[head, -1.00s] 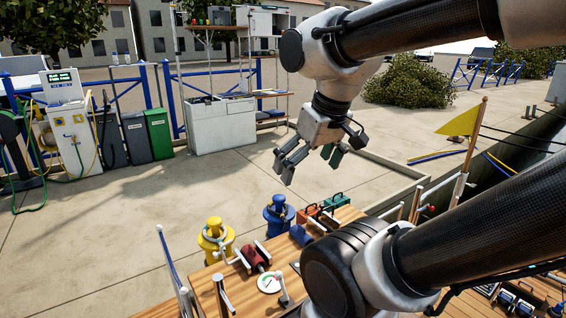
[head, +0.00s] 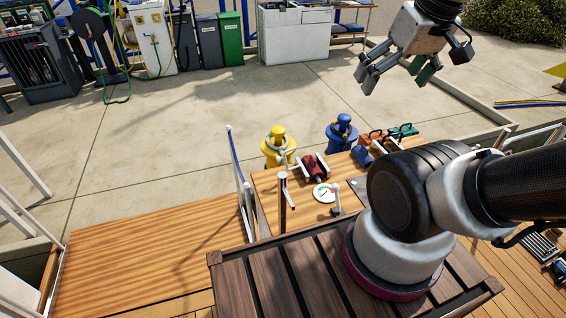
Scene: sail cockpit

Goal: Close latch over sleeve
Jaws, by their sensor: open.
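My gripper (head: 398,80) is open and empty, its fingers pointing down, high in the upper right of the head view. It hangs well above and apart from the things on the wooden deck. A dark red fitting (head: 314,168) with pale bars on its sides sits on the deck near the middle. I cannot tell for sure which parts are the latch and the sleeve. A post with a white-topped lever (head: 283,190) stands left of a round white dial (head: 323,193). A small white-knobbed lever (head: 336,190) is right of the dial.
A yellow bollard (head: 278,147) and a blue bollard (head: 342,132) stand behind the deck. Blue, orange and green boxes (head: 403,131) sit at its right. A rail post (head: 240,175) rises at the left. The concrete quay beyond is mostly clear.

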